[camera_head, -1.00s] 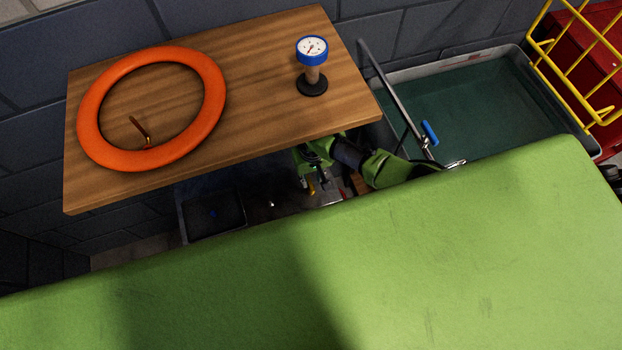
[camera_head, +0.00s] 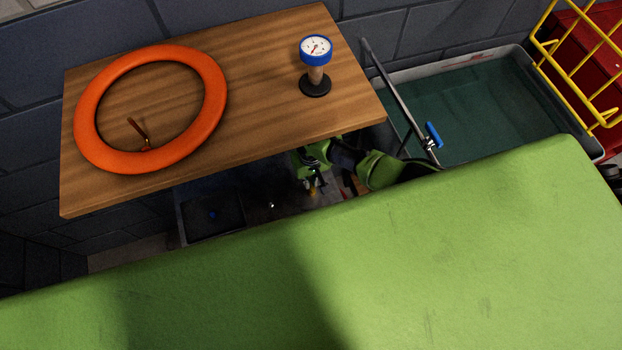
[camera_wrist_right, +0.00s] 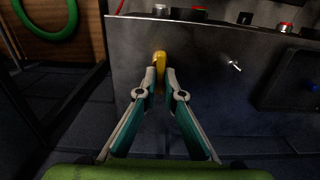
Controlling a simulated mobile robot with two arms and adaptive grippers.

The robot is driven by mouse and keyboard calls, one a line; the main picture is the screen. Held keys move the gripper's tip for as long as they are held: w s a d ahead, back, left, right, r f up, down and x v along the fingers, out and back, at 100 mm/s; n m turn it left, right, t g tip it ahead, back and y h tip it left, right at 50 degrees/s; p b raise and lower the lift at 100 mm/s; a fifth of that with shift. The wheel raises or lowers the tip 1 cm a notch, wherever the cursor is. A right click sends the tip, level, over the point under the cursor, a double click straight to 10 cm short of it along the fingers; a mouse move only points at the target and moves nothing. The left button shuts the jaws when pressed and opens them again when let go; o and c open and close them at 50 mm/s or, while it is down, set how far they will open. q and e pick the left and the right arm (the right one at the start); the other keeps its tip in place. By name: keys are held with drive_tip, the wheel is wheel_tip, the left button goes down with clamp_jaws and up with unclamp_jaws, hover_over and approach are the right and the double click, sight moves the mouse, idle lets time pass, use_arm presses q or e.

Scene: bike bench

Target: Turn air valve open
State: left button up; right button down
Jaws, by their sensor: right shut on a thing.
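The air valve shows in the right wrist view as a yellow handle (camera_wrist_right: 160,62) on the front of a dark grey metal panel (camera_wrist_right: 205,60). The handle stands roughly upright in that view. My right gripper (camera_wrist_right: 160,84) has its fingertips closed on the handle from both sides. In the head view my right gripper (camera_head: 311,183) is below the front edge of the wooden board, partly hidden by the board and my green body. My left gripper is in neither view now.
A wooden board (camera_head: 255,75) carries an orange ring (camera_head: 90,95) and a blue-rimmed gauge (camera_head: 316,50). A green-floored tray (camera_head: 480,105) and a yellow wire basket (camera_head: 585,70) are at right. Red knobs (camera_wrist_right: 286,27) and a small metal toggle (camera_wrist_right: 235,66) are near the valve.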

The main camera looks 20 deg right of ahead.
drive_tip(key=shift+d+n, duration=0.1)
drive_tip(key=shift+n, duration=0.2)
drive_tip(key=shift+s+n, duration=0.15)
drive_tip(key=shift+n, duration=0.35)
drive_tip(key=n, duration=0.5)
drive_tip(key=shift+s+f, duration=0.1)
drive_tip(key=n, duration=0.5)
drive_tip(key=shift+d+n, duration=0.1)
drive_tip(key=shift+n, duration=0.2)
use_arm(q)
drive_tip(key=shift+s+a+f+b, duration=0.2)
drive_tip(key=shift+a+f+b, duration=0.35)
use_arm(e)
drive_tip(key=n, duration=0.4)
drive_tip(key=shift+d+n, duration=0.1)
drive_tip(key=shift+n, duration=0.3)
drive_tip(key=c, duration=2.2)
unclamp_jaws()
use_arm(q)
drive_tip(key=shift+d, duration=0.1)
use_arm(e)
drive_tip(key=shift+o, duration=0.2)
